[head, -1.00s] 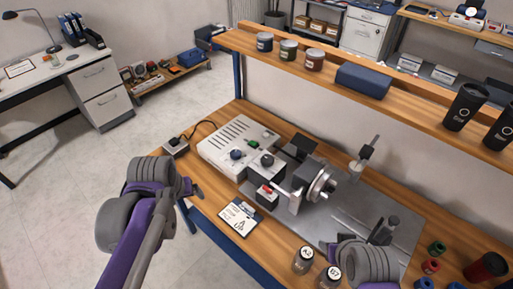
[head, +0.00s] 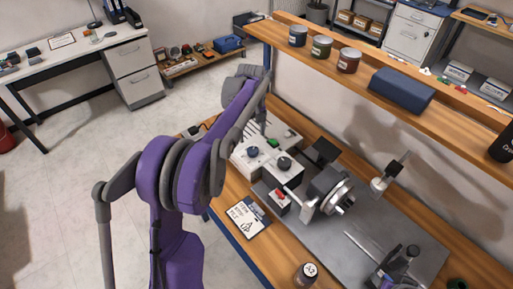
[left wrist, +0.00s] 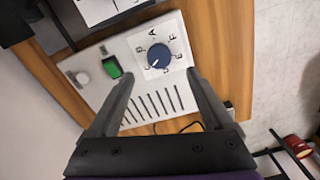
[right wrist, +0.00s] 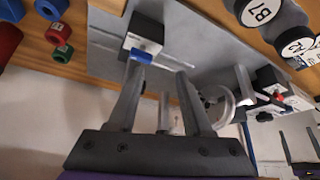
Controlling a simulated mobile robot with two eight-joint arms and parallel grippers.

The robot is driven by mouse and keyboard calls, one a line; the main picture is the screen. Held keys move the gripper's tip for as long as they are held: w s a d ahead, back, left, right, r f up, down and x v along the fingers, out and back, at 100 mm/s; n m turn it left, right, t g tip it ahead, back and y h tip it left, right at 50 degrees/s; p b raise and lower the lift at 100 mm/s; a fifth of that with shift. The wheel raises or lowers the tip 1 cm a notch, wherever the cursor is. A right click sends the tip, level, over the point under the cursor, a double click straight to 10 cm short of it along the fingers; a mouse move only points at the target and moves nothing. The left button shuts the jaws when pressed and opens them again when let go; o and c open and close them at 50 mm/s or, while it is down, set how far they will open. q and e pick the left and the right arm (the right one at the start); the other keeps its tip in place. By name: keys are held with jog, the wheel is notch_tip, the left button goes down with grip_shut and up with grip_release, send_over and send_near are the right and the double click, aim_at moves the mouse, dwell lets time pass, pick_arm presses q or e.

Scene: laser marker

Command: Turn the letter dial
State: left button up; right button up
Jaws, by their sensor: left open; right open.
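The letter dial (left wrist: 159,55) is a round blue knob with a white pointer mark, on a white plate ringed with letters. It is on the white control box (left wrist: 140,100), beside a green button (left wrist: 113,67). In the head view the dial (head: 252,151) is the left of two dark knobs. My left gripper (left wrist: 158,76) is open above the box, its fingertips pointing at the dial with the knob between and just beyond them in the picture. No contact is visible.
The box stands beside the grey marker bed with its round chuck (head: 328,189). A printed card (head: 247,217) lies at the table's front edge, with a labelled jar (head: 306,273) nearby. A wooden shelf (head: 300,58) with tins overhangs the back.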

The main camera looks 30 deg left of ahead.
aim_at(253, 150)
pick_arm(q)
notch_tip(253, 150, down, 8)
jog(key=shift+f, duration=0.1)
dwell(0.4)
grip_shut()
jog(key=shift+m, duration=0.4)
